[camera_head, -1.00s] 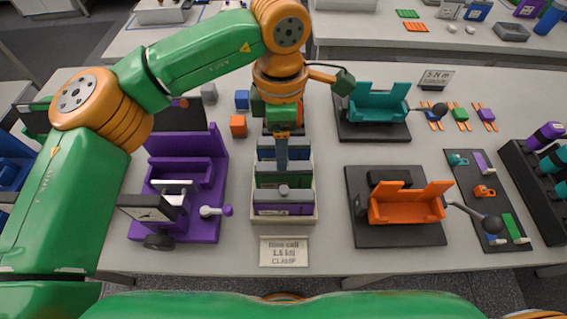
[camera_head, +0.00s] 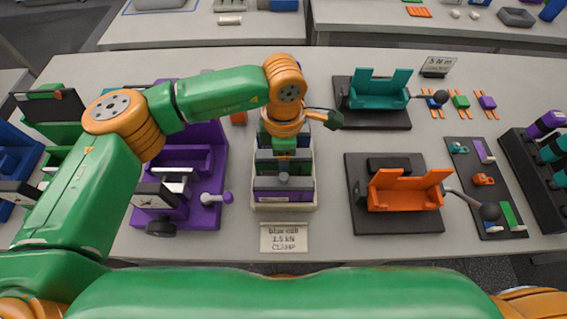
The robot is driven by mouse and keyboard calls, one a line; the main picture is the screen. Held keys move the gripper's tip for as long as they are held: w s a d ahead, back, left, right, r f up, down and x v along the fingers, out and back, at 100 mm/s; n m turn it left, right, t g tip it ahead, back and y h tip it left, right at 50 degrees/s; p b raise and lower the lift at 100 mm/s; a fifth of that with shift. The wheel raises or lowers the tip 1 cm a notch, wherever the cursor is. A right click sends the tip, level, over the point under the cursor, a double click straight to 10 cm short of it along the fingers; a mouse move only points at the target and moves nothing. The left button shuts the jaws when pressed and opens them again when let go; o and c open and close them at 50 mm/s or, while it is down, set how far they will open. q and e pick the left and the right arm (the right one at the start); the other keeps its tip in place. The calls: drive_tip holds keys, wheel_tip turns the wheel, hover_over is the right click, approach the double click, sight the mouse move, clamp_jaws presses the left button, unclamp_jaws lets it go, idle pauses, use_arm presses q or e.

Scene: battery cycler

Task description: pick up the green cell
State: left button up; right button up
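A pale tray (camera_head: 256,205) in the middle of the table holds a row of upright cells. The green cell (camera_head: 264,168) is in the middle, with the purple cell (camera_head: 284,195) in front of it and the blue cell (camera_head: 264,139) behind, partly hidden. My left gripper (camera_head: 284,165) points down over the tray, at the green cell. Its fingertips are small and merge with the cell tops, so I cannot tell whether they are open or touch the green cell. My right gripper is not in view.
A card (camera_head: 284,237) lies in front of the tray. A purple clamp fixture (camera_head: 208,165) stands to the left. Orange (camera_head: 405,195) and teal (camera_head: 377,92) fixtures stand on dark plates to the right. A dark rack (camera_head: 535,175) is at the far right.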

use_arm(q)
drive_tip(key=shift+w, duration=0.1)
clamp_jaws()
idle(1.1)
